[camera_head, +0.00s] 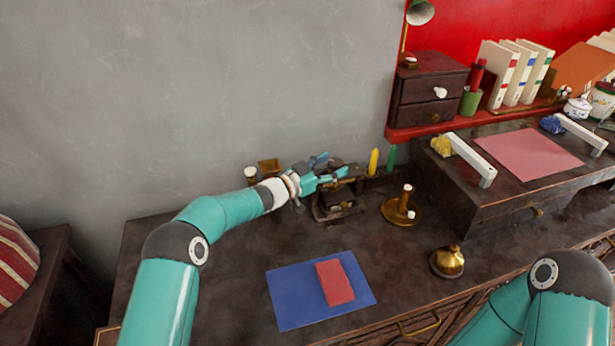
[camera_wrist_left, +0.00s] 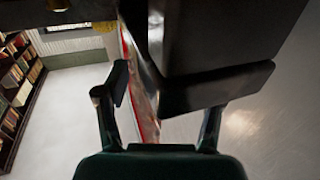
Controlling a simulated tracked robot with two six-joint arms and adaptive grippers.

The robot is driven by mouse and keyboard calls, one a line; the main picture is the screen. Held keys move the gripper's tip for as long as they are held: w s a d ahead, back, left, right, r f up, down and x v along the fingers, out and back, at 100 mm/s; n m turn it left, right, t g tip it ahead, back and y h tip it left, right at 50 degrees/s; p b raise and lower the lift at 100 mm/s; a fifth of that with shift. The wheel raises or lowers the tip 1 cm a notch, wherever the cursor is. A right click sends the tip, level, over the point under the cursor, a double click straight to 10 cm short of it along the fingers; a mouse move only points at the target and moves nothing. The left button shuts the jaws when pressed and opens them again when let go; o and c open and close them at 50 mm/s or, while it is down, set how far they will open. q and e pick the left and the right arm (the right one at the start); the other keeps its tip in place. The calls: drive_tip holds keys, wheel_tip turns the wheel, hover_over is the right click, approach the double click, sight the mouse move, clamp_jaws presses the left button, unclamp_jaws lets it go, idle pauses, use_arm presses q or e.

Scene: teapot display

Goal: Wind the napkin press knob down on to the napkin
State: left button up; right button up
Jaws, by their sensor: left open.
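The napkin press (camera_head: 338,210) is a small dark frame standing on the desk near the wall. A pale bit shows low in it; I cannot tell whether this is the napkin. My left gripper (camera_head: 332,172) is open at the top of the press, its teal fingers pointing right. The knob is not clear in the head view, as the fingers partly cover the top of the press. In the left wrist view, my left gripper (camera_wrist_left: 170,85) has its fingers apart, with a large dark block (camera_wrist_left: 215,45) close in front. I cannot tell which part that is. My right gripper is out of view.
The desk's left part is clear.

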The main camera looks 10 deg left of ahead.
use_arm(q)
drive_tip(key=v, duration=1)
drive_tip(key=shift+s, duration=0.15)
drive_tip(key=shift+a, duration=0.1)
